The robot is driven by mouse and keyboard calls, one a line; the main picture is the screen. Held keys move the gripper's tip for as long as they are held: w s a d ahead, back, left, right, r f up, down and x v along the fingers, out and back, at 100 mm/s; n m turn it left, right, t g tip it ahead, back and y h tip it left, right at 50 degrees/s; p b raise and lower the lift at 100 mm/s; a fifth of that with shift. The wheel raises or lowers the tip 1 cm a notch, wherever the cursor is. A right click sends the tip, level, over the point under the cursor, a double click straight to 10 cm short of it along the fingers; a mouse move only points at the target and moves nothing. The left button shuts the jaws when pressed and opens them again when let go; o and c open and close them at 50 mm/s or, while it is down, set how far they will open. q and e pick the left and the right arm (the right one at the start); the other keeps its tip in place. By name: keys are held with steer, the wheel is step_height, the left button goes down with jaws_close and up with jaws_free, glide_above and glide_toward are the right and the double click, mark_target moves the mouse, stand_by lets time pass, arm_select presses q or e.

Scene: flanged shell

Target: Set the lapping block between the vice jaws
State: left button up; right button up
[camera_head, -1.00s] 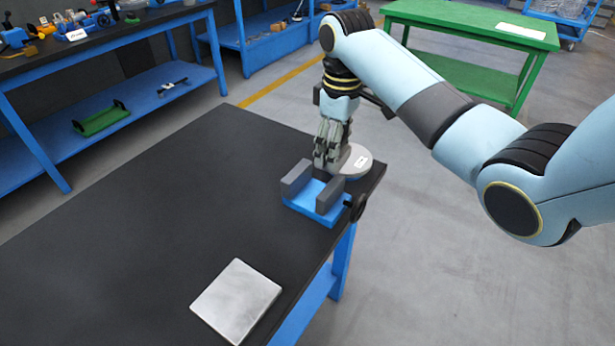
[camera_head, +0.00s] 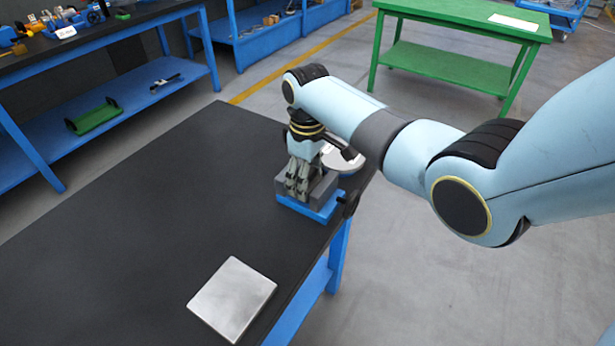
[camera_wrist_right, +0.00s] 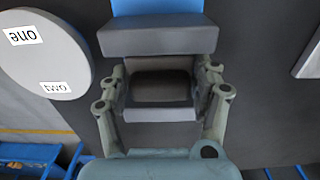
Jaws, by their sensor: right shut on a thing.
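The vice has a blue base (camera_head: 322,214) and grey jaws (camera_head: 322,189), and stands near the table's right edge. My right gripper (camera_head: 298,190) points down at the vice, its fingers among or in front of the jaws. In the right wrist view a grey jaw (camera_wrist_right: 158,40) crosses the top, and the fingers (camera_wrist_right: 163,95) are shut on a dark grey block (camera_wrist_right: 160,86), which I take as the lapping block. The head view hides the block behind the fingers. I cannot tell whether it touches the vice floor. My left gripper is not in view.
A pale round disc (camera_head: 343,158) with labels stands just behind the vice; it also shows in the wrist view (camera_wrist_right: 45,55). A silver plate (camera_head: 232,298) lies on the dark table (camera_head: 160,220) at the front. The table's middle is clear.

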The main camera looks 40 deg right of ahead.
steer(key=o, duration=1.6)
steer(key=shift+f, duration=0.1)
steer(key=shift+c, duration=0.2)
step_height(320, 180, up, 12)
steer(key=shift+p, duration=0.35)
